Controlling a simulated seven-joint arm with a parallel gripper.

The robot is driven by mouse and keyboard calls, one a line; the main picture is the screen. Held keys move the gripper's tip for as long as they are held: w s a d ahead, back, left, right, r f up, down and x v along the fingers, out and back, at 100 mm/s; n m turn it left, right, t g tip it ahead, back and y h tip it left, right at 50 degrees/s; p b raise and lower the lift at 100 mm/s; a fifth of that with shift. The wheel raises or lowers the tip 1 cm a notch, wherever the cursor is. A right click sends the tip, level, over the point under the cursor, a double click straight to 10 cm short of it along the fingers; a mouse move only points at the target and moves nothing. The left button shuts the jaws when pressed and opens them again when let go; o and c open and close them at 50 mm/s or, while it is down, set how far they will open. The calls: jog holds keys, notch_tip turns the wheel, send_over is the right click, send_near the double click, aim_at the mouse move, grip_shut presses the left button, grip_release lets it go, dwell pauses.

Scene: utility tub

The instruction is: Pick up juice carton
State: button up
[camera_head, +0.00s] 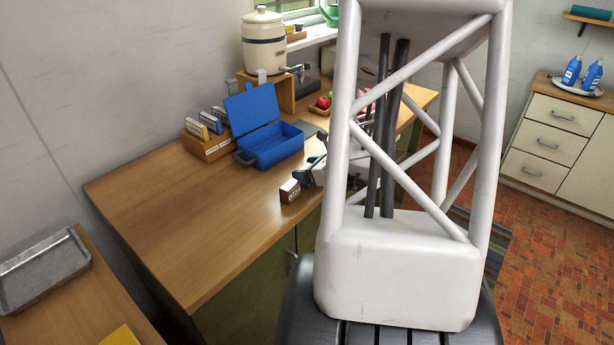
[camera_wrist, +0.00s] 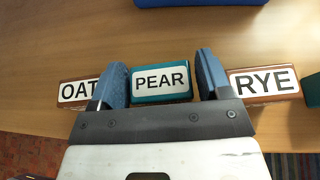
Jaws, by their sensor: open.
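A teal carton labelled PEAR (camera_wrist: 161,82) stands in the middle of the wrist view, most likely the juice carton. My gripper (camera_wrist: 162,62) is open, with one blue finger on each side of it; small gaps show between the fingers and the carton. A brown carton labelled OAT (camera_wrist: 76,92) is just left of the left finger, which covers part of it. A brown carton labelled RYE (camera_wrist: 264,82) is right of the right finger. In the head view my gripper (camera_head: 310,174) is at the table's front edge, mostly hidden by my arm, and the PEAR carton cannot be made out.
A small brown carton (camera_head: 290,190) shows near the wooden table's (camera_head: 190,225) edge. An open blue box (camera_head: 272,150) lies behind the gripper. A rack with packets (camera_head: 207,144), a drink dispenser (camera_head: 264,42) and fruit (camera_head: 322,103) stand farther back. The table's near left part is clear.

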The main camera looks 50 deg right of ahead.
jog(key=shift+x, duration=0.8)
jog(key=c, duration=0.7)
